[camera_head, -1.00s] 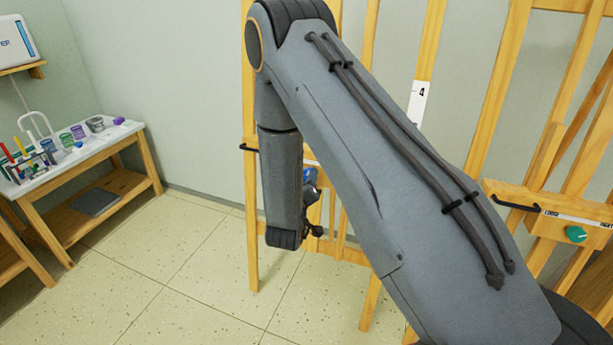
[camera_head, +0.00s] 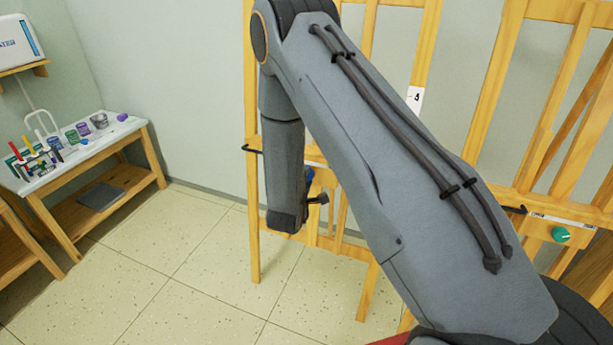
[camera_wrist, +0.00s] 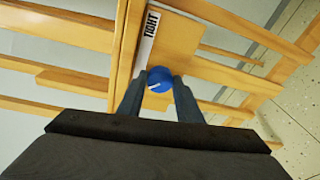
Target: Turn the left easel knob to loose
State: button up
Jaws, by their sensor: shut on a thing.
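The left easel (camera_head: 252,200) stands behind my arm. Its blue round knob (camera_head: 310,174) is mostly hidden by my wrist in the head view. In the wrist view, the blue knob (camera_wrist: 161,76) sits between the fingertips of my gripper (camera_wrist: 159,84), one on each side. My gripper is shut on it. A short white mark on the knob points towards the left of that view. A white strip (camera_wrist: 149,30) reading TIGHT lies on the wooden board above the knob there. The loose end of the scale is not visible.
A second easel (camera_head: 490,100) with a green knob (camera_head: 561,234) and a label strip stands at the right. A wooden bench (camera_head: 150,150) with paint pots and tools is at the left. The tiled floor (camera_head: 190,270) between bench and easels is clear.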

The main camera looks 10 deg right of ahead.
jog(key=shift+w+a+r+n+g+p, duration=0.15)
jog(key=shift+n+p, duration=0.15)
jog(key=shift+n, duration=0.45)
jog(key=shift+r+n+g+p, duration=0.15)
jog(key=shift+n+p, duration=0.1)
jog(key=shift+n, duration=0.5)
jog(key=shift+f, duration=0.1)
jog(key=o, duration=1)
jog(key=shift+o, duration=0.2)
jog(key=shift+f, duration=0.1)
jog(key=b+v, duration=0.1)
jog(key=v, duration=0.6)
jog(key=shift+s+a, duration=0.2)
jog(key=shift+s, duration=0.15)
